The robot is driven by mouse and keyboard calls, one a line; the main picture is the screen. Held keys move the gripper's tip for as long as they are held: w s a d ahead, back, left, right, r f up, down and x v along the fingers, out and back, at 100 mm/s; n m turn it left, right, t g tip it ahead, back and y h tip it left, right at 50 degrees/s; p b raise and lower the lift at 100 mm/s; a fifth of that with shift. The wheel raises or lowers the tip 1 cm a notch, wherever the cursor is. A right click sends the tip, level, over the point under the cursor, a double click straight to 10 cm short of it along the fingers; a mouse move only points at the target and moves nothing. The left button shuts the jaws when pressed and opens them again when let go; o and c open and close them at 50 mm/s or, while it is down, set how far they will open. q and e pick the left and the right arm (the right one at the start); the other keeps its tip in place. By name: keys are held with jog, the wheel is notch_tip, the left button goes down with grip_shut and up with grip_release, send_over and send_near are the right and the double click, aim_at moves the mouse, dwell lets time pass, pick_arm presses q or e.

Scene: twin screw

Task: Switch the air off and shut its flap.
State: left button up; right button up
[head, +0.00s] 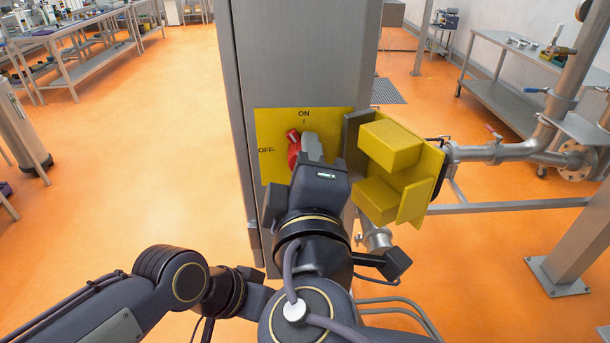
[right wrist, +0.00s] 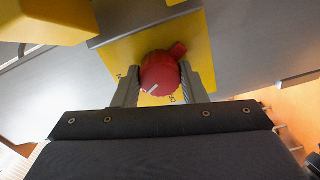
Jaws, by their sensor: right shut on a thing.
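The red switch knob (head: 293,146) sits on a yellow plate (head: 270,121) on the grey cabinet. The plate reads ON above the knob and OFF to its left. In the right wrist view the knob (right wrist: 159,73) is between the fingers of my right gripper (right wrist: 159,90), which is shut on it. Its white mark appears to point between the two labels. In the head view my right gripper (head: 308,148) hides part of the knob. The yellow flap (head: 421,167) stands open to the right of the plate. My left gripper is not in view.
Metal pipes (head: 500,152) with valves run to the right of the cabinet (head: 295,60), behind the flap. A grey post (head: 580,230) stands at the right. Workbenches (head: 80,45) line the back left. The orange floor left of the cabinet is mostly clear.

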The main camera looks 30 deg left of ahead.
jog(key=n+b, duration=0.1)
jog(key=n, duration=1.2)
jog(key=shift+b, duration=0.35)
jog(key=shift+o, duration=0.8)
jog(key=shift+n, duration=0.6)
jog(key=o, duration=0.8)
jog(key=shift+s, duration=0.1)
jog(key=b+v, duration=0.1)
jog(key=v, duration=0.6)
jog(key=shift+s+d, duration=0.15)
jog(key=shift+s, duration=0.15)
